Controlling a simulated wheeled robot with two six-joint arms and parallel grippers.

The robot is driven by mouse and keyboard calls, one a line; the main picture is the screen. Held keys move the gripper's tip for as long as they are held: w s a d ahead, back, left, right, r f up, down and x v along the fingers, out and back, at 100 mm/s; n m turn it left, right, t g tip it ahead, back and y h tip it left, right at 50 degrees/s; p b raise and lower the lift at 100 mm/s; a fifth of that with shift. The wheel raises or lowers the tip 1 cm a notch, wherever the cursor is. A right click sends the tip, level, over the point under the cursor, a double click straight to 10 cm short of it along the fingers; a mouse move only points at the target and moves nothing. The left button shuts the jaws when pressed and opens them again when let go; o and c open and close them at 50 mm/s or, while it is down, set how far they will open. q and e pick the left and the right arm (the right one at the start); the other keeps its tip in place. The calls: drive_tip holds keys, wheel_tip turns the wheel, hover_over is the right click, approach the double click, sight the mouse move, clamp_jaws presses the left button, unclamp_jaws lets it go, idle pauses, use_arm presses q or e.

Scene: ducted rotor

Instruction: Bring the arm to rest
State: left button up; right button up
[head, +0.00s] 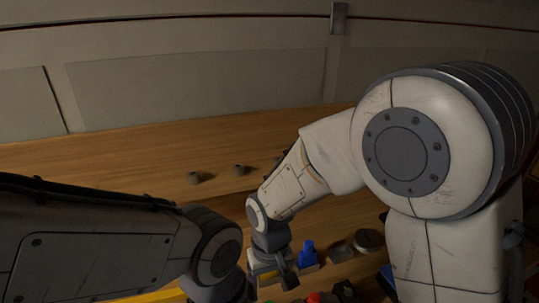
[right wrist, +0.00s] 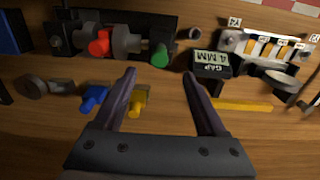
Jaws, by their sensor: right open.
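My right gripper (right wrist: 160,78) is open in the right wrist view, with its two dark fingers apart above the wooden table. Nothing is held between them. A yellow piece (right wrist: 139,99) lies beside the left finger, and a blue piece (right wrist: 93,99) lies further left.
A black fixture (right wrist: 75,38) holds a red knob (right wrist: 99,44) and a green knob (right wrist: 160,54). A black block marked 4 MM (right wrist: 210,70), a metal rack (right wrist: 230,40) and a yellow strip (right wrist: 242,104) lie right.

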use_arm(q)
wheel_tip(320, 180, down, 3)
drive_tip(key=b, duration=0.2)
drive_tip(key=shift+b, duration=0.35)
use_arm(e)
drive_tip(key=s+d+r+n, duration=0.1)
drive_tip(key=s+d+r, duration=0.1)
drive_tip(key=s, duration=0.5)
drive_tip(key=s+d+r+n+y, duration=0.1)
drive_tip(key=s+d+r+n, duration=0.1)
drive_tip(key=s, duration=0.5)
drive_tip(key=shift+d+r, duration=0.4)
drive_tip(key=shift+r, duration=0.2)
use_arm(q)
drive_tip(key=shift+c, duration=0.3)
use_arm(e)
drive_tip(key=shift+s, duration=0.1)
drive_tip(key=shift+c, duration=0.3)
